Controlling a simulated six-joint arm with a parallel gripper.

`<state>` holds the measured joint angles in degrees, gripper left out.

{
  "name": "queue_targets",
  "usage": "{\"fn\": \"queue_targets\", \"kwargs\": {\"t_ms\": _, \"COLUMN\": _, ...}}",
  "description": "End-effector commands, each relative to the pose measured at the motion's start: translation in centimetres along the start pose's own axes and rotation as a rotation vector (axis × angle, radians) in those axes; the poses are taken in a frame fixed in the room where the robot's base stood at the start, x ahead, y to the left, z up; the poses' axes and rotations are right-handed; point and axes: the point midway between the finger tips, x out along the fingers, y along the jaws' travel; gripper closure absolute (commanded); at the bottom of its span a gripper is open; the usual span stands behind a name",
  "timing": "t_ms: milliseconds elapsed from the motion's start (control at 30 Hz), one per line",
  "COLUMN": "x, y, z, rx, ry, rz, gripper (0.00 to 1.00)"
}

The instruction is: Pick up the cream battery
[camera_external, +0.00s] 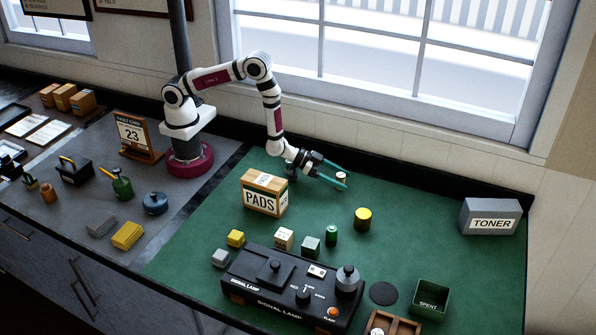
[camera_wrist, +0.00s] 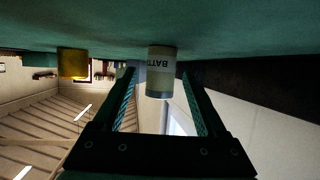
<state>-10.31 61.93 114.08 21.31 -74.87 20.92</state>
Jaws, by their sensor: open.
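The cream battery (camera_external: 341,177) stands upright on the green mat at the back, right of the arm. In the wrist view, which is upside down, the cream battery (camera_wrist: 161,70) shows part of a dark "BATT" label. My gripper (camera_external: 335,176) is low over the mat with its teal-lined fingers spread around the battery's position. In the wrist view my gripper (camera_wrist: 160,76) is open, with one finger on each side of the battery and visible gaps. I cannot tell exactly how deep the battery sits between the fingertips.
A yellow cylinder (camera_external: 362,219) stands nearby, also in the wrist view (camera_wrist: 72,63). A green cylinder (camera_external: 331,236) and several small cubes stand by the black signal lamp box (camera_external: 275,287). The PADS box (camera_external: 264,192), TONER box (camera_external: 490,216) and SPENT bin (camera_external: 430,300) stand apart.

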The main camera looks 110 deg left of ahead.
Motion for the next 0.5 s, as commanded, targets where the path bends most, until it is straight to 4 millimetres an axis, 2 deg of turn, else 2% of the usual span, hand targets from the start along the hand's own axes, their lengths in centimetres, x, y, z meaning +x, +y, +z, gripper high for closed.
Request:
{"fn": "queue_targets", "kwargs": {"t_ms": 200, "x": 0.26, "y": 0.01, "z": -0.03, "rx": 0.000, "ry": 0.000, "rz": 0.000, "gripper": 0.26}}
{"fn": "queue_targets", "kwargs": {"t_ms": 267, "x": 0.25, "y": 0.01, "z": -0.03, "rx": 0.000, "ry": 0.000, "rz": 0.000, "gripper": 0.35}}
{"fn": "queue_targets", "kwargs": {"t_ms": 500, "x": 0.23, "y": 0.01, "z": -0.03, "rx": 0.000, "ry": 0.000, "rz": 0.000, "gripper": 0.78}}
